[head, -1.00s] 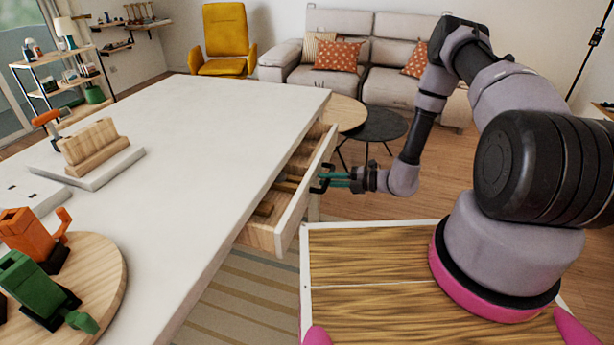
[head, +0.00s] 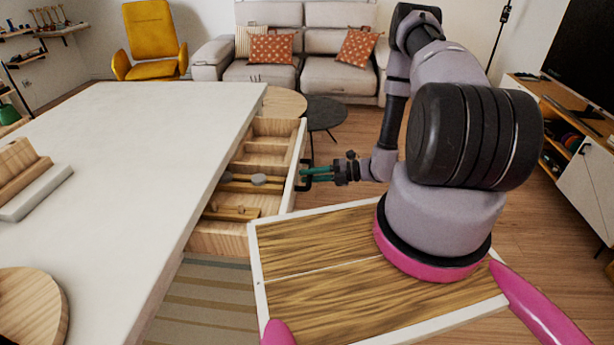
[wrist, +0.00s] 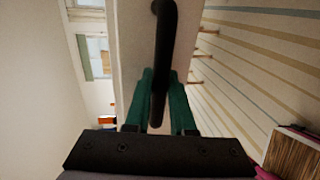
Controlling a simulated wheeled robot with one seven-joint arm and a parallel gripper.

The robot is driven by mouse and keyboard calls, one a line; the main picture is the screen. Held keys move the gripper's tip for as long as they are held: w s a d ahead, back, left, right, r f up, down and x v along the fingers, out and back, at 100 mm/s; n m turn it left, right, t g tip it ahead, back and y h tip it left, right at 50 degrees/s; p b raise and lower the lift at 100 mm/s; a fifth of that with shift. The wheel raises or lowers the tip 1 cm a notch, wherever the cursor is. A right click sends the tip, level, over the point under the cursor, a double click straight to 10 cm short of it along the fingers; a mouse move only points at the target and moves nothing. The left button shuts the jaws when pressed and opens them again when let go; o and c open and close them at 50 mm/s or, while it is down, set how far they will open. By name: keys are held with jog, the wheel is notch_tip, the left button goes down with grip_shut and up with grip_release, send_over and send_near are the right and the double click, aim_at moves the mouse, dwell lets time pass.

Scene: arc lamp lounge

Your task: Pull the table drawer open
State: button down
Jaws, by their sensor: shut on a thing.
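The table drawer (head: 227,239) stands well out from the side of the white table (head: 150,150). Its wooden inside shows dividers and a few small items, among them a grey rounded one (head: 259,179). My gripper (head: 306,174) is at the drawer's front. In the wrist view its green fingers (wrist: 160,100) are on both sides of the dark bar handle (wrist: 165,40), shut on it. The handle runs along the pale drawer front.
A round wooden board (head: 35,305) and a wooden block on a grey slab (head: 35,190) are on the table. A dark round side table (head: 322,115) stands beyond the drawer. A sofa (head: 300,70) is at the back and a TV cabinet (head: 590,180) at the right. A striped rug lies below the drawer.

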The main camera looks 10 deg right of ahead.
jog(key=c, duration=0.8)
grip_release()
jog(key=shift+o, duration=0.2)
jog(key=v, duration=1.1)
jog(key=shift+f, duration=0.1)
jog(key=shift+w, duration=0.1)
